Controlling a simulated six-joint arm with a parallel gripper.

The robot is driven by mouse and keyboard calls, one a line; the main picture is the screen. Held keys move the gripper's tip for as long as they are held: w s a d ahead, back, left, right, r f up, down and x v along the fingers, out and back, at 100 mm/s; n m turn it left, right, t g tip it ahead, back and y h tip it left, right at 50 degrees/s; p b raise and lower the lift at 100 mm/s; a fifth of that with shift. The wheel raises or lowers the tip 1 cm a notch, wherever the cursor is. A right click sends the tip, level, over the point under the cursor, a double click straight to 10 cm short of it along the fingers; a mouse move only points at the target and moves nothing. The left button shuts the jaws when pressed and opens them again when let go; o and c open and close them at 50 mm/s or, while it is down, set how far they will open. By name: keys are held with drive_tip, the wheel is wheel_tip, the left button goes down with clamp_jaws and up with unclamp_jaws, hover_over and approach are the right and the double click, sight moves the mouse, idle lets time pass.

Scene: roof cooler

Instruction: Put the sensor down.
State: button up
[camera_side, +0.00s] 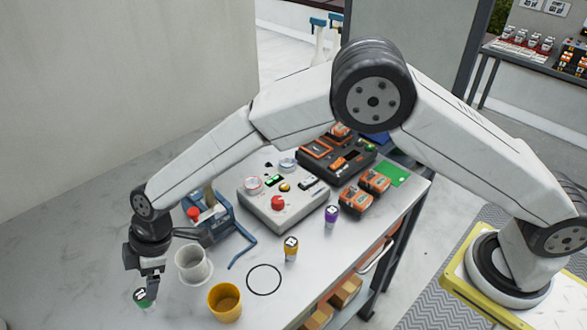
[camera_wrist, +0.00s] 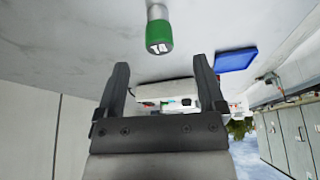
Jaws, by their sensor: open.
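The sensor, a small cylinder with a green band and a black-and-white marked top (camera_side: 141,298), is at the table's left front, just below my gripper (camera_side: 152,279). In the wrist view the green sensor (camera_wrist: 158,34) lies beyond the fingertips, with a pale grey body behind its green end. My gripper also shows in the wrist view (camera_wrist: 160,66); its two fingers are wide apart with nothing held between them. A yellow-banded cylinder (camera_side: 290,249) and a purple-banded one (camera_side: 331,216) stand further right on the table.
A white cup (camera_side: 193,265) and a yellow cup (camera_side: 224,302) stand right of my gripper. A black ring outline (camera_side: 264,280) marks bare tabletop. A blue-framed stand (camera_side: 222,225), a grey box with a red knob (camera_side: 282,212) and orange-black packs (camera_side: 357,200) stand behind.

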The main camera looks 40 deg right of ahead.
sight(143, 293)
drive_tip(key=shift+x, duration=0.85)
drive_tip(key=shift+x, duration=2.55)
drive_tip(key=shift+w, duration=0.1)
clamp_jaws()
